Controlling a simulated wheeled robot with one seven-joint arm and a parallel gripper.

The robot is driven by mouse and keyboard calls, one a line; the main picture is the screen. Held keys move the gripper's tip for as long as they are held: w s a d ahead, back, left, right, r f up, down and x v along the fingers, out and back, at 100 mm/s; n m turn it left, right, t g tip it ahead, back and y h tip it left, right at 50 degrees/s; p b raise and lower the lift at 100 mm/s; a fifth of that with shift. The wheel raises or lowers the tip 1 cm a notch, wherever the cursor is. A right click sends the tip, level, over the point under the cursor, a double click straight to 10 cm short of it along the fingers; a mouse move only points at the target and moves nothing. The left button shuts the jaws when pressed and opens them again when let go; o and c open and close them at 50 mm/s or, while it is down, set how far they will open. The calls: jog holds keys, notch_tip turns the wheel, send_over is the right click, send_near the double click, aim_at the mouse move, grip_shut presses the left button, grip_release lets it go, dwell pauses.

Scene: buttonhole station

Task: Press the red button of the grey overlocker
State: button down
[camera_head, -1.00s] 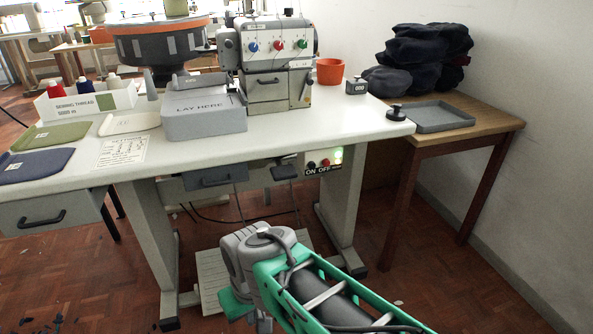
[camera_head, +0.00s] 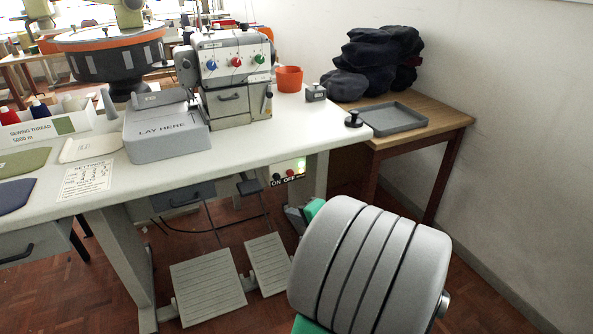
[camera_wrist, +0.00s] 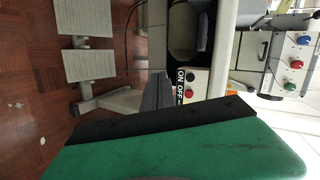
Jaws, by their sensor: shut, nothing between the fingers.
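The grey overlocker (camera_head: 228,70) stands on the white table, with blue, red and green dials on its front. Below the table edge is a small switch box (camera_head: 301,171) labelled ON and OFF. Its red button (camera_head: 290,174) is by the word OFF; the wrist view shows this red button (camera_wrist: 189,93) next to a dark button (camera_wrist: 190,75). My gripper (camera_wrist: 160,88) is shut and empty, its grey fingers pointing up toward the box just beside the label. Contact with the button does not show. In the head view my arm mostly hides the gripper.
The white table (camera_head: 250,140) overhangs the box. Pedals (camera_head: 208,285) lie on the floor at left. A wooden side table (camera_head: 440,118) with a grey tray (camera_head: 395,118) stands at right. An orange pot (camera_head: 289,79) sits by the overlocker.

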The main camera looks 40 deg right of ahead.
jog(key=s+d+r+m+t+h, duration=0.1)
jog(key=s+d+r+m+h, duration=0.1)
jog(key=d, duration=0.4)
jog(key=shift+s+r+m+t, duration=0.4)
jog(key=shift+s+r+m, duration=0.35)
jog(key=shift+r+m, duration=0.15)
jog(key=shift+d, duration=0.1)
jog(key=b, duration=0.4)
send_near(291, 175)
jog(key=x, duration=0.5)
jog(key=shift+w+f, duration=0.25)
jog(key=shift+f, duration=0.05)
jog(key=shift+w+d+r, duration=0.1)
jog(key=shift+w+r, duration=0.05)
jog(key=shift+w, duration=0.3)
